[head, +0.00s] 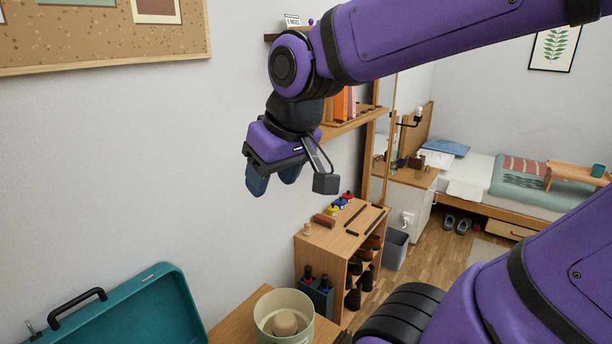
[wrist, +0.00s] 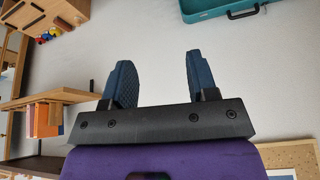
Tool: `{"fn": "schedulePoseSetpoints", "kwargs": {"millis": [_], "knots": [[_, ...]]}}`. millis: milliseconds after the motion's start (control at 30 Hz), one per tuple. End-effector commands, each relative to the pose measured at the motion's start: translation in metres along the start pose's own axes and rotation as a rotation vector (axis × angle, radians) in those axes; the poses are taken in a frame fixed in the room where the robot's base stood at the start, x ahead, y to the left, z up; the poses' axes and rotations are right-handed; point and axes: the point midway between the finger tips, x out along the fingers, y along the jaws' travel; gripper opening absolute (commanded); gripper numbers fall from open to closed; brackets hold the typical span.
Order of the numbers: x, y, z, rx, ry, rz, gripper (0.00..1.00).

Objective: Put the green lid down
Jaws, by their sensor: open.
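My gripper (head: 273,182) hangs in the air near the wall, below the purple arm, with its dark blue fingers apart. In the wrist view its two fingers (wrist: 158,80) stand apart with only wall between them. I cannot make out a thing that is clearly the green lid. A pale greenish round pot (head: 264,312) stands on a wooden surface at the bottom, well below my gripper, with a cream rounded thing (head: 284,323) inside it. A teal case (head: 150,290) with a black handle is at the bottom left; it also shows in the wrist view (wrist: 212,9).
A wooden shelf unit (head: 340,232) with small toys on top stands right of the pot. A wall shelf (head: 350,124) with orange books is just behind my gripper. A grey bin (head: 396,250) and a bed are farther back.

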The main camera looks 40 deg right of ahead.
Motion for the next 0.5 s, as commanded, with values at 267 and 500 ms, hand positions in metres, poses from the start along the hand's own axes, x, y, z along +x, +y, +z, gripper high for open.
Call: {"fn": "schedulePoseSetpoints", "kwargs": {"millis": [267,500], "knots": [[-0.033,0.012,0.042,0.026,0.041,0.035,0.53],[-0.036,0.013,0.049,0.030,0.043,0.040,0.53]]}}
